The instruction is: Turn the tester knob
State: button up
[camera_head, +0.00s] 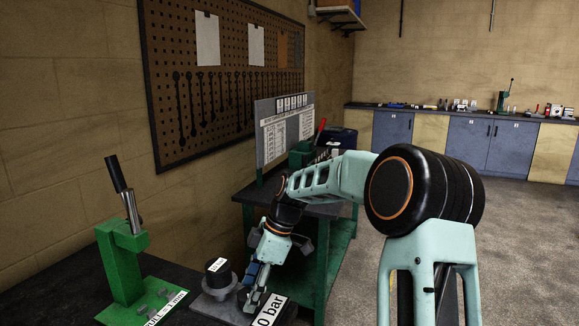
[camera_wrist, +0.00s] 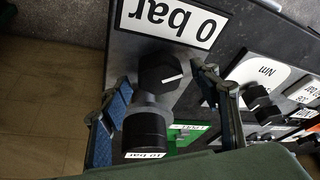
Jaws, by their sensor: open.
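The black tester knob (camera_wrist: 160,72), six-sided with a white pointer line, shows in the wrist view below a white "0 bar" plate (camera_wrist: 172,20). A black cylinder (camera_wrist: 145,134) with a white bar label stands beside it, nearer the camera. It also shows in the head view (camera_head: 217,266) on a grey body. My gripper (camera_wrist: 163,80) is open, with one finger to each side of the knob in the wrist view. I cannot tell whether either finger touches it. In the head view my gripper (camera_head: 254,286) points down by the grey body, and the knob is not clearly visible there.
A green press (camera_head: 122,262) with a black-handled lever stands left on the dark bench. The "0 bar" plate (camera_head: 268,309) is at the bench's front right. A green table (camera_head: 340,250) with a sign board (camera_head: 285,135) stands behind. Other knobs (camera_wrist: 257,98) show right in the wrist view.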

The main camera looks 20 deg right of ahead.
jog(key=shift+w+d+r+n, duration=0.1)
jog(key=shift+d+r+n, duration=0.05)
jog(key=shift+r+n, duration=0.35)
jog(key=w+d+r+m+t+h, duration=0.2)
jog(key=d+r+t, duration=0.1)
jog(key=r, duration=0.5)
jog(key=w+d+r+m+t+h, duration=0.2)
jog(key=d+r+m+t, duration=0.1)
jog(key=r, duration=0.6)
jog(key=w+d+r+m+t+h+p, duration=0.1)
jog(key=w+d+r+m+t+h, duration=0.1)
jog(key=d+r, duration=0.3)
jog(key=shift+w+d+r+m+t+h, duration=0.15)
jog(key=shift+w+r+m+t+h, duration=0.45)
jog(key=shift+r, duration=1.05)
jog(key=shift+s, duration=0.3)
